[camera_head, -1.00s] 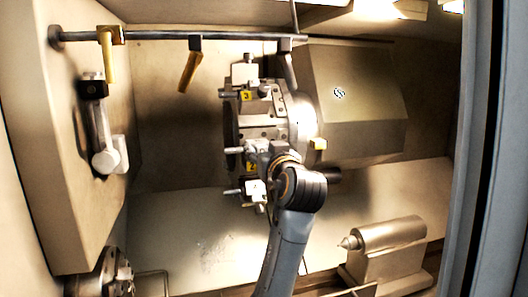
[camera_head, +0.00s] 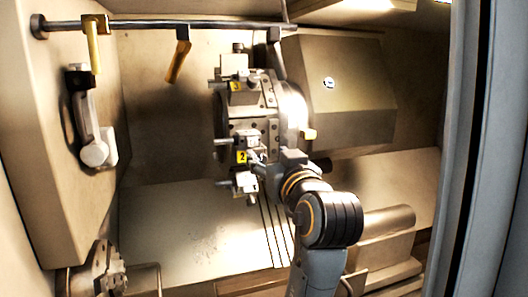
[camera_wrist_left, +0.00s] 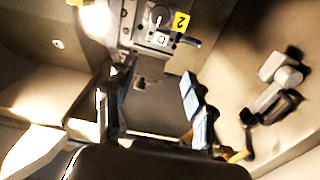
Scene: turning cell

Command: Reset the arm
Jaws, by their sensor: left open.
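My left arm (camera_head: 330,220) reaches into the machine from the bottom of the head view. My left gripper (camera_head: 262,168) is small there and partly hidden by its own wrist, in front of the tool turret (camera_head: 268,128) near the yellow label "2". In the left wrist view the gripper (camera_wrist_left: 152,100) is open, with its two fingers apart and nothing between them. The turret's tool holder with the label "2" (camera_wrist_left: 180,21) shows beyond the fingers. Whether the gripper touches the turret I cannot tell. My right gripper is not in view.
A chuck (camera_head: 98,272) is at the lower left. A tailstock (camera_head: 385,240) stands at the lower right, partly behind my arm. A rail (camera_head: 140,24) with yellow-handled parts runs along the top. The door frame (camera_head: 480,150) bounds the right. The sloped floor (camera_head: 185,230) left of my arm looks clear.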

